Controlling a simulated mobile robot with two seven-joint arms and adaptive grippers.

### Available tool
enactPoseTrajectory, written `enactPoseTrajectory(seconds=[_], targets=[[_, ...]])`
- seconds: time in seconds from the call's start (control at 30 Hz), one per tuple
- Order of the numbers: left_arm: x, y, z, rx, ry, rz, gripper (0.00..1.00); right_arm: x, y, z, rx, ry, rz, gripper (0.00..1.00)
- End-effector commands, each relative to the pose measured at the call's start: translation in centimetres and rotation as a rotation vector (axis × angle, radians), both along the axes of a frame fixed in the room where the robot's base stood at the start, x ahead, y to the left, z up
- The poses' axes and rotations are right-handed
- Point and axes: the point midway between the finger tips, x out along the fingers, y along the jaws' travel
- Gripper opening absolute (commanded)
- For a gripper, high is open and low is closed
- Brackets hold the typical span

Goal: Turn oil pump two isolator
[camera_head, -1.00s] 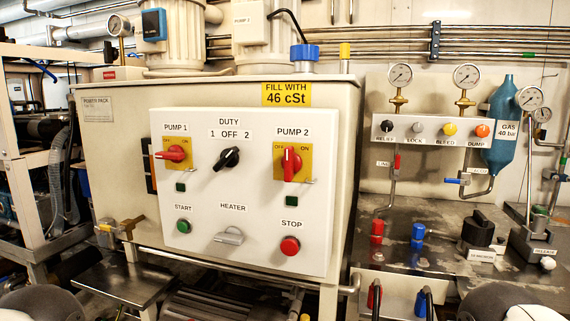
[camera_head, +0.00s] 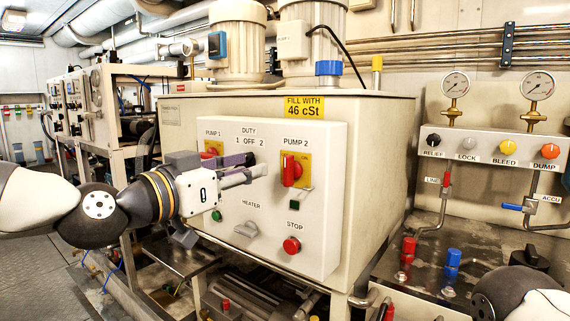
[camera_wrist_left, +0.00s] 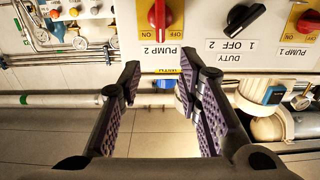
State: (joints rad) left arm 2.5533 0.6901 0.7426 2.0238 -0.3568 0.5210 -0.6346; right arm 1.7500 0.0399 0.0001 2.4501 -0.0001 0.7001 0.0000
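The oil pump two isolator is a red handle (camera_head: 291,170) on a yellow plate under the PUMP 2 label, on the white control panel (camera_head: 326,215). Its handle stands upright between OFF and ON. In the left wrist view, the panel appears upside down, with the same red handle (camera_wrist_left: 160,14) at the top. My left gripper (camera_head: 259,165) is open and empty, in front of the panel and just left of the pump two isolator. Its two fingers (camera_wrist_left: 158,82) show apart in the wrist view, apart from the handle. My left gripper covers part of the pump one isolator and duty knob.
The pump one isolator (camera_head: 213,148) sits at the panel's upper left, with the black duty knob (camera_wrist_left: 244,18) between the isolators. The heater knob (camera_head: 247,230) and red stop button (camera_head: 291,245) are below. A hydraulic rack with gauges (camera_head: 497,152) stands at right.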

Motion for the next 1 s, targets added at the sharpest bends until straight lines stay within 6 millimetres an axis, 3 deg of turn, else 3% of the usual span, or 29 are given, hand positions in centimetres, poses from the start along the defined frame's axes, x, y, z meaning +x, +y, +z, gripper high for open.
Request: enactPoseTrajectory(seconds=[0.4, 0.8, 0.93, 1.0], targets=[[7.9, -5.8, -1.0, 0.000, 0.016, -0.002, 0.32, -1.2, 0.0, -1.1, 0.000, 0.046, 0.000, 0.00], [9.0, -6.6, -0.4, -0.002, 0.010, -0.002, 0.32, -1.4, 0.0, -1.3, 0.000, 0.051, 0.000, 0.00], [9.0, -6.6, -0.4, -0.001, 0.011, -0.002, 0.04, -1.4, 0.0, -1.2, 0.000, 0.051, 0.000, 0.00], [9.0, -6.6, -0.4, -0.001, 0.011, -0.002, 0.00, -1.4, 0.0, -1.3, 0.000, 0.051, 0.000, 0.00]])
